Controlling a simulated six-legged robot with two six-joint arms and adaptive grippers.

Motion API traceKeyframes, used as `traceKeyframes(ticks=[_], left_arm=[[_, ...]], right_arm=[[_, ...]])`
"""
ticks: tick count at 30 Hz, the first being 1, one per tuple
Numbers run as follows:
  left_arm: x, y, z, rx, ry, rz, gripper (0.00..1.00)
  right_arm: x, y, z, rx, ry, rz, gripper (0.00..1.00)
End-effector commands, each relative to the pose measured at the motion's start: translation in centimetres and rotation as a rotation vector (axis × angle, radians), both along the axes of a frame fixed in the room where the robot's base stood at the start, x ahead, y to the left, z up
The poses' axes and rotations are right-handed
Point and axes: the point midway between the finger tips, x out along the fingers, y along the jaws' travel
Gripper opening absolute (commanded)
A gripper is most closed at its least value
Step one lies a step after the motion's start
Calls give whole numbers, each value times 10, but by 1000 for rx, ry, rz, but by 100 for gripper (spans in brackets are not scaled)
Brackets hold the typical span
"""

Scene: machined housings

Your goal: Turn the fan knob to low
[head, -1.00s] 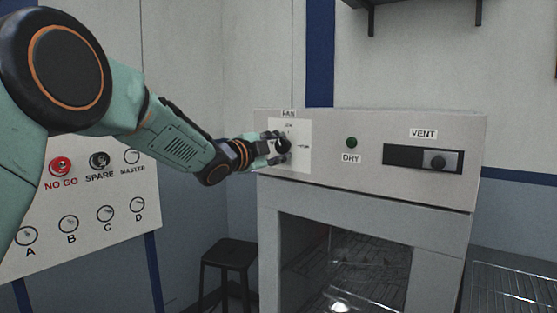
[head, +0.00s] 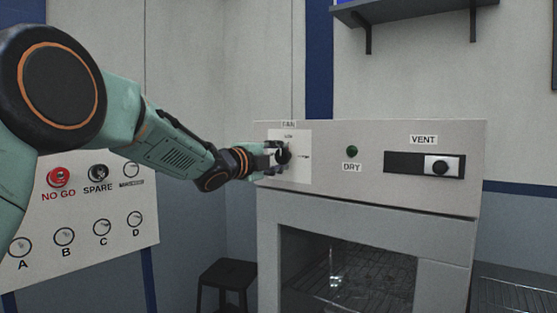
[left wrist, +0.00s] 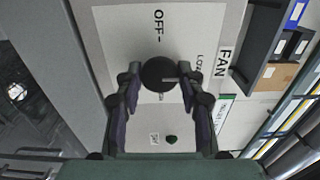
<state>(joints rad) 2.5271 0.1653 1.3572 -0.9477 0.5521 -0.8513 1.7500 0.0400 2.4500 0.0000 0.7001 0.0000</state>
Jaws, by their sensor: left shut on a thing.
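The fan knob (head: 283,156) is a round black dial on a white plate (head: 303,172) at the left of the oven's front panel. In the left wrist view the knob (left wrist: 159,73) sits between the fingertips of my left gripper (left wrist: 160,78), which is shut on it. That view is turned sideways, with OFF (left wrist: 158,22) above the knob and the LOW label (left wrist: 199,66) to its right. A thin light mark on the knob points right, toward the LOW side; its exact setting is hard to tell. My right gripper is not in view.
The grey oven panel (head: 340,190) also carries a green DRY lamp (head: 352,151) and a VENT slider (head: 440,167). A switch board (head: 90,215) stands at left under my left arm. A dark stool (head: 228,275) is below. A shelf (head: 410,12) hangs above.

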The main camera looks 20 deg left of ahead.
Motion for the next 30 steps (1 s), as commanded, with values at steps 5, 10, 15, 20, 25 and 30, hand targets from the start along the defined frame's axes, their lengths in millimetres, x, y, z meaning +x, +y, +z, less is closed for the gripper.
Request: traceKeyframes(ticks=[5, 10, 15, 20, 25, 30], left_arm=[[0, -1, -3, 1, 6, -1, 7], [0, -1, -3, 1, 5, -1, 51], [0, 0, -2, -1, 4, -1, 62], [0, 0, -1, -1, 3, 0, 62], [-3, 1, -1, -2, 3, 0, 62], [-21, 9, 0, -5, 4, 2, 62]], right_arm=[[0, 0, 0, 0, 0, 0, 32], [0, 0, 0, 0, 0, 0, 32], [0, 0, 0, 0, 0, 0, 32], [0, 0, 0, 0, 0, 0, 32], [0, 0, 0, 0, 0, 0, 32], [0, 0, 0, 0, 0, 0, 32]])
